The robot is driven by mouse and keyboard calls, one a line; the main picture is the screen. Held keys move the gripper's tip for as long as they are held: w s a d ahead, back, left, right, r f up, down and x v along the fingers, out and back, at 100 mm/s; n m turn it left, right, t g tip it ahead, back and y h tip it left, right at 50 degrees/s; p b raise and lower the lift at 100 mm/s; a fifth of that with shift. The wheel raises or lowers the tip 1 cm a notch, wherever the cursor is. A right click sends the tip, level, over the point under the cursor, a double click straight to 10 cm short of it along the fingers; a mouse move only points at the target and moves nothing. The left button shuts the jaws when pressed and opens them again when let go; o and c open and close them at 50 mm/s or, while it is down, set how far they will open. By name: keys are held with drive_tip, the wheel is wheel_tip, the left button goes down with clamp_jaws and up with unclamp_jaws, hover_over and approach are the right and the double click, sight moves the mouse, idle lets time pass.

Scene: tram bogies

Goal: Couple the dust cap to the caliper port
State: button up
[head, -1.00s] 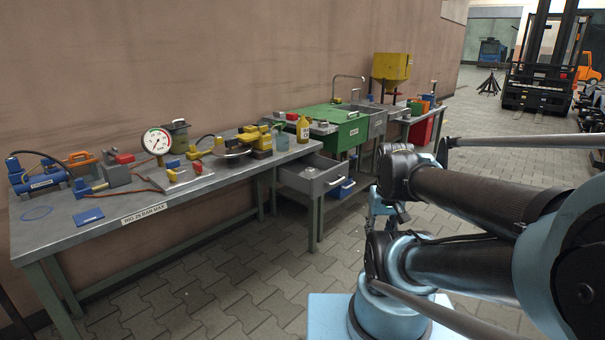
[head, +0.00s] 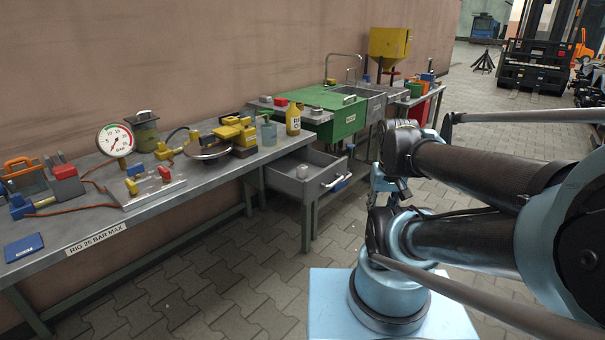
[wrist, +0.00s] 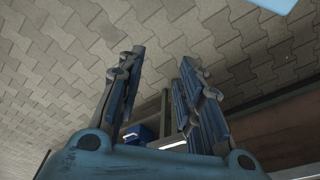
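A yellow caliper-like assembly (head: 236,130) stands on the grey bench beside a round metal disc (head: 208,150). Its port is too small to make out. I cannot pick out a dust cap for certain; a small grey round piece (head: 302,171) lies in the open drawer (head: 318,188) under the bench. My gripper (wrist: 162,62) is open and empty in the wrist view, its two blue-grey fingers apart above the paved floor. In the head view it is partly hidden by my arm, to the right of the drawer and away from the bench top.
A green cabinet (head: 345,115) stands beyond. The open drawer juts out; paving before it is clear.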

drive_tip(key=o, duration=0.4)
drive_tip(key=shift+s+r, duration=0.15)
drive_tip(key=shift+o, duration=0.4)
drive_tip(key=shift+s+r, duration=0.15)
drive_tip(key=shift+r, duration=0.15)
drive_tip(key=w+a+r+n+y, duration=0.1)
drive_tip(key=w+a+r+n, duration=0.25)
drive_tip(key=w, duration=0.55)
drive_tip(key=w+a+r+n+y, duration=0.1)
drive_tip(key=w+a+r+n, duration=0.1)
drive_tip(key=w+a, duration=0.5)
drive_tip(key=w+a+r+n+y, duration=0.1)
drive_tip(key=w+a+r+n, duration=0.15)
drive_tip(key=w, duration=0.85)
drive_tip(key=w+a+f+n, duration=0.1)
drive_tip(key=w+a+n, duration=0.2)
drive_tip(key=w+a, duration=0.3)
drive_tip(key=w, duration=0.4)
drive_tip(key=shift+w+f+y, duration=0.15)
drive_tip(key=shift+f+y, duration=0.25)
hover_over(303, 166)
drive_tip(key=s+d, duration=0.2)
drive_tip(key=f, duration=0.9)
drive_tip(key=shift+w+a+f, duration=0.2)
drive_tip(key=shift+w+f, duration=0.05)
drive_tip(key=shift+f, duration=0.05)
drive_tip(key=shift+x, duration=0.9)
